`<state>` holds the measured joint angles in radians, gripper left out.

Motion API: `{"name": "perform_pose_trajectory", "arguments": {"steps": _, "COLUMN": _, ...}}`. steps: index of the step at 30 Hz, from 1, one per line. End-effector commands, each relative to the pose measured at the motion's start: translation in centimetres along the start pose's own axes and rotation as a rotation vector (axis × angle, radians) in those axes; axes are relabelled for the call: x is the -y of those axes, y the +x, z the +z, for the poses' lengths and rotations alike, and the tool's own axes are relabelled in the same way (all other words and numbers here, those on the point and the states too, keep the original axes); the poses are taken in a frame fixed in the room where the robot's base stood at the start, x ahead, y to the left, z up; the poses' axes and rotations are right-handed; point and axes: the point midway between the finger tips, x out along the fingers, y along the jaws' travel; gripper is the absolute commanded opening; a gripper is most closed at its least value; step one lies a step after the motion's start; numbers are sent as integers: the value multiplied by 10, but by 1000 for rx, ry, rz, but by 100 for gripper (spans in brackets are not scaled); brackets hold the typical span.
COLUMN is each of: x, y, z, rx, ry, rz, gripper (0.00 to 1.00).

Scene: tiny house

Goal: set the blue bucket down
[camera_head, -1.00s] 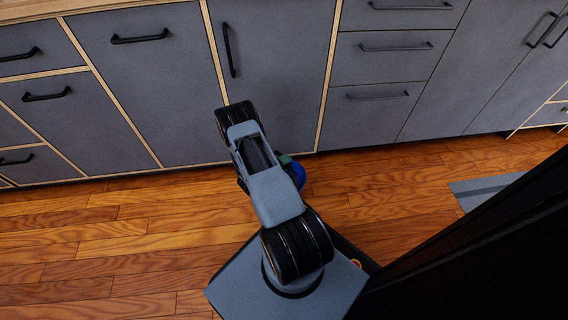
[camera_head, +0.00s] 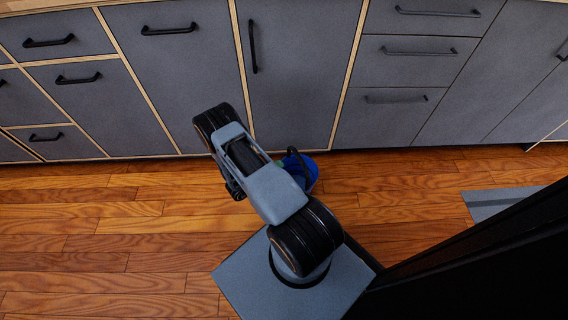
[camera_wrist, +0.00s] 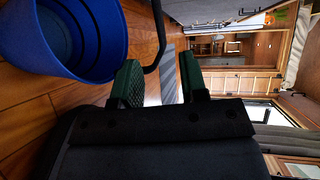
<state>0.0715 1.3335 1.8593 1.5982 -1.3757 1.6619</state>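The blue bucket (camera_head: 313,172) shows in the head view just right of my arm, in front of the cabinets, partly hidden by the arm. It appears to be at floor level, but its base is hidden. In the wrist view the bucket (camera_wrist: 92,62) is at the upper left, its open rim beside my gripper (camera_wrist: 160,84). The green fingers are apart, with floor and a grey mat showing between them. The bucket's dark handle (camera_wrist: 160,38) curves down toward the gap near the left finger; I see no finger closed on it.
Grey cabinets (camera_head: 185,80) with black handles line the back. Wooden floor (camera_head: 90,235) is clear to the left. A grey mat (camera_head: 495,200) lies at the right. A dark panel (camera_head: 480,270) fills the lower right.

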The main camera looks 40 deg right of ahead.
Motion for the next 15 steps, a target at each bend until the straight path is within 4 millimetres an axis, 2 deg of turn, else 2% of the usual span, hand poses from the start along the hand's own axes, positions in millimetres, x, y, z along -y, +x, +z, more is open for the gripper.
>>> {"name": "perform_pose_trajectory", "arguments": {"steps": 5, "x": 1, "y": -10, "z": 2, "rx": 4, "ry": -2, "rz": 6, "gripper": 40}}
{"name": "perform_pose_trajectory", "arguments": {"steps": 8, "x": 5, "y": -15, "z": 17, "rx": 43, "ry": -16, "rz": 59, "gripper": 40}}
{"name": "perform_pose_trajectory", "arguments": {"steps": 11, "x": 17, "y": -28, "z": 52, "rx": 150, "ry": -65, "rz": 181, "gripper": 40}}
{"name": "perform_pose_trajectory", "arguments": {"steps": 14, "x": 41, "y": -57, "z": 101, "rx": 352, "ry": -172, "rz": 340, "gripper": 40}}
{"name": "perform_pose_trajectory", "arguments": {"steps": 15, "x": 54, "y": -73, "z": 119, "rx": 456, "ry": -234, "rz": 397, "gripper": 40}}
